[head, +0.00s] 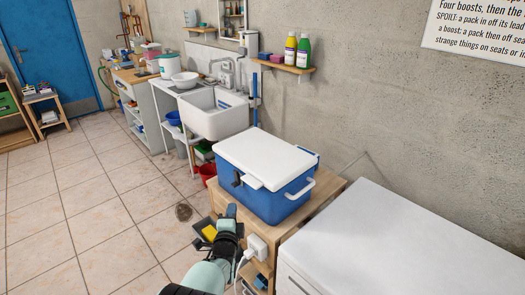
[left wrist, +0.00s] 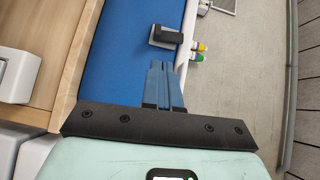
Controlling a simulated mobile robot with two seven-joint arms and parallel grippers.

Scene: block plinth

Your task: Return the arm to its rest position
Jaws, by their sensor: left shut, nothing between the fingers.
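My left arm comes up from the bottom of the head view. Its gripper (head: 231,211) is close to the front left side of a blue cool box (head: 290,200) with a white lid. In the left wrist view the gripper's fingers (left wrist: 160,68) are together with nothing between them, in front of the blue wall of the box (left wrist: 110,50). A dark latch (left wrist: 168,35) shows just past the fingertips. I cannot tell whether the fingers touch the box. The lid is down. My right gripper is not in view.
The box stands on a wooden stand (head: 325,205) with a white plug (head: 257,246) on its side. A white chest (head: 400,245) fills the right front. A sink (head: 212,112) and a red bucket (head: 207,171) lie beyond. The tiled floor (head: 80,205) at left is clear.

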